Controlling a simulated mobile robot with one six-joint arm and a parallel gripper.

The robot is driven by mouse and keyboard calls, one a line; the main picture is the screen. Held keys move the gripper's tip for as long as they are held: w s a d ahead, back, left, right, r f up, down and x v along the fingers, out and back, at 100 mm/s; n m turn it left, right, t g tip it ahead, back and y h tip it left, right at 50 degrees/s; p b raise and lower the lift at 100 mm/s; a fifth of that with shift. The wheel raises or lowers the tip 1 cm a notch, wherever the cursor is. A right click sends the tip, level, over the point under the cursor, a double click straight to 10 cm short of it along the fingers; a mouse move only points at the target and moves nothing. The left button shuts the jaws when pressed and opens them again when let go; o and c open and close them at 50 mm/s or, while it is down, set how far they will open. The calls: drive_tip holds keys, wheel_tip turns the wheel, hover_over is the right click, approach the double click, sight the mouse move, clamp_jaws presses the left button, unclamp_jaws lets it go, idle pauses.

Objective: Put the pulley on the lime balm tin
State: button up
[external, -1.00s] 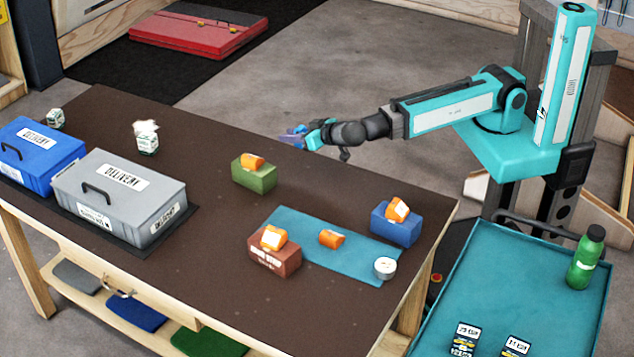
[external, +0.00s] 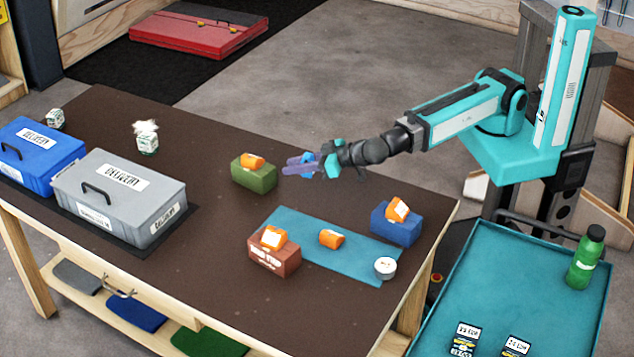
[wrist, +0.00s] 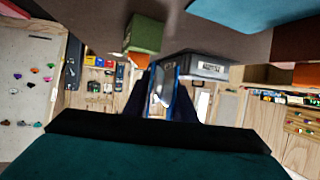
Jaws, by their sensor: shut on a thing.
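My gripper (external: 301,165) is above the table's far right part, to the right of the green block. In the wrist view its dark fingers (wrist: 167,92) are shut on a blue piece with a pale, shiny middle, which I take for the pulley (wrist: 164,84). Fingers and arm partly hide it in the external view. A small round tin with a white top (external: 385,267) stands at the right front corner of the teal cloth, apart from my gripper. It is the only tin I can make out; its lime colour does not show clearly.
A green block (external: 254,176), a brown block (external: 275,257) and a blue block (external: 396,226) each carry an orange piece. Another orange piece (external: 331,239) lies on the teal cloth (external: 300,225). Grey (external: 120,200) and blue (external: 38,155) delivery boxes stand left. The table's middle is clear.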

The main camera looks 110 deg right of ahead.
drive_tip(key=s+a+r+n+t+y+b, duration=0.1)
drive_tip(key=s+a+n+y, duration=0.1)
drive_tip(key=a, duration=0.8)
drive_tip(key=s+a+r+n+t+y, duration=0.1)
drive_tip(key=s+a+n+y, duration=0.1)
drive_tip(key=a, duration=0.8)
drive_tip(key=n+y+b, duration=0.1)
drive_tip(key=n+y, duration=0.1)
drive_tip(key=y, duration=0.1)
hover_over(385, 269)
drive_tip(key=w+d, duration=0.2)
drive_tip(key=w, duration=0.1)
drive_tip(key=shift+s+a+r, duration=0.1)
drive_tip(key=shift+a+r, duration=0.15)
drive_tip(key=shift+r, duration=0.1)
drive_tip(key=shift+f, duration=0.1)
drive_tip(key=shift+f+p, duration=0.35)
drive_tip(key=shift+f, duration=2.45)
drive_tip(key=shift+f, duration=0.1)
drive_tip(key=shift+f+p, duration=0.3)
drive_tip(key=shift+f, duration=1.7)
drive_tip(key=shift+f, duration=0.2)
